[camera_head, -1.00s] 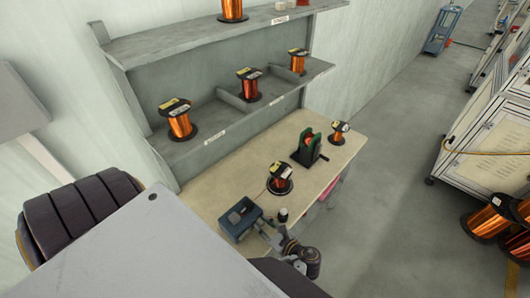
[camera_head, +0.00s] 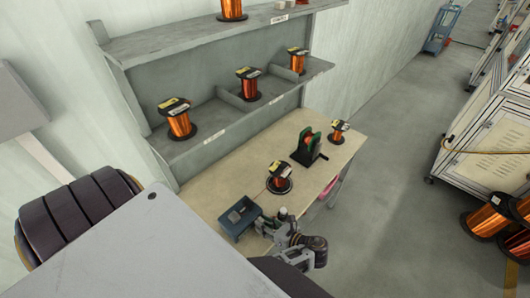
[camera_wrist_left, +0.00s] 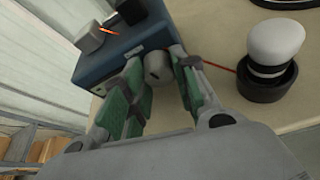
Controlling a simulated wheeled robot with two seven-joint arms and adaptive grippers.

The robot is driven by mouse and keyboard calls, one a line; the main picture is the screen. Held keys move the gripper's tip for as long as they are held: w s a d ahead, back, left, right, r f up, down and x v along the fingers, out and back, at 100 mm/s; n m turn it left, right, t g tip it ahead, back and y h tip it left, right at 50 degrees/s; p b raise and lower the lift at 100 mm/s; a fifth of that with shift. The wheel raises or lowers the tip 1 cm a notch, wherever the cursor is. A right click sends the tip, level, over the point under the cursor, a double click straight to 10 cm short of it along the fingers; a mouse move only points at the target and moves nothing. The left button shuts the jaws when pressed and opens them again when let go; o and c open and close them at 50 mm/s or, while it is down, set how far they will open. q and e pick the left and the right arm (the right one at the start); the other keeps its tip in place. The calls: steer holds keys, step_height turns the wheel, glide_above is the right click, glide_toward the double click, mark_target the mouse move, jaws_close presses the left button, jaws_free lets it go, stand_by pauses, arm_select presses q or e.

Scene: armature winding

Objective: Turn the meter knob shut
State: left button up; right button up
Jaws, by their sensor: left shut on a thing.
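The meter (camera_head: 232,224) is a blue box at the near edge of the bench, and it also shows at the top of the left wrist view (camera_wrist_left: 95,66). Its knob (camera_wrist_left: 157,66) is a rounded grey piece on the side facing me in the left wrist view; in the head view I cannot make it out. My left gripper (camera_head: 267,225) is at the meter's right side. In the left wrist view, its green-padded fingers (camera_wrist_left: 158,78) lie on either side of the knob and are shut on it.
A white-topped piece with a black base (camera_wrist_left: 275,58) stands close to the right of my left gripper. A copper wire spool (camera_head: 279,178) and a green winding stand (camera_head: 309,147) are farther back on the bench (camera_head: 215,190). Shelves (camera_head: 215,125) with spools rise behind.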

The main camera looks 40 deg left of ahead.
stand_by(0.4)
arm_select(q)
steer(key=o, duration=1)
steer(key=shift+r, duration=0.15)
step_height(320, 180, up, 10)
stand_by(0.3)
